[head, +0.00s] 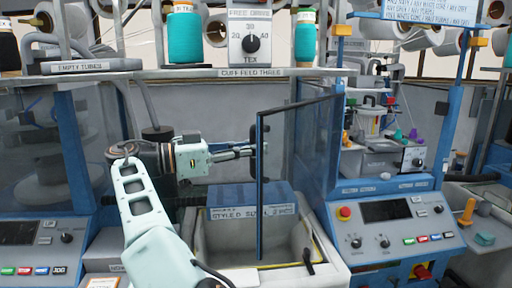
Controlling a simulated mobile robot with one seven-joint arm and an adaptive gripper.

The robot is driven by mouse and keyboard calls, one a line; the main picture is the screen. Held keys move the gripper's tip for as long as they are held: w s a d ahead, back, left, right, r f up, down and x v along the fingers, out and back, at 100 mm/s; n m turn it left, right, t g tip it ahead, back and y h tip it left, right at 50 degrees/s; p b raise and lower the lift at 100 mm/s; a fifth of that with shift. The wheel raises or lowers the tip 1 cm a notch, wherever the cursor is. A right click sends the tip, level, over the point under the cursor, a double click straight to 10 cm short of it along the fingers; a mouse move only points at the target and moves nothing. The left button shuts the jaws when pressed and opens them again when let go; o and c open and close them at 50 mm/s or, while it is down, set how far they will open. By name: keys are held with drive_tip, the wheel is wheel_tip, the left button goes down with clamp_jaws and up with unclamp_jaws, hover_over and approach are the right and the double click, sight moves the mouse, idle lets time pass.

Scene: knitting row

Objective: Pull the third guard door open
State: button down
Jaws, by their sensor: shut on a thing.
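A guard door (298,150) with a dark blue frame and a clear panel stands swung out at an angle, its near edge upright in the middle of the head view. Its far side meets the blue machine at the right. My gripper (248,153) reaches in from the left and is shut at the door's near edge, on a dark upright handle (262,140). The fingertips are partly hidden by the handle and frame, so the exact hold is hard to see. Whether this is the third door cannot be told from this view.
A light bin (325,277) with a blue labelled box (240,198) lies below the door. A control panel (390,232) with buttons is at right, a closed clear guard (40,150) at left. A shelf (225,73) with teal cones runs above.

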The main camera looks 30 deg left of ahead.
drive_tip(key=shift+s+a+f, duration=0.15)
drive_tip(key=c, duration=2)
unclamp_jaws()
drive_tip(key=shift+s+a, duration=0.15)
drive_tip(key=shift+s, duration=0.1)
drive_tip(key=shift+w, duration=0.15)
drive_tip(key=shift+d+b, duration=0.3)
drive_tip(key=shift+b, duration=0.2)
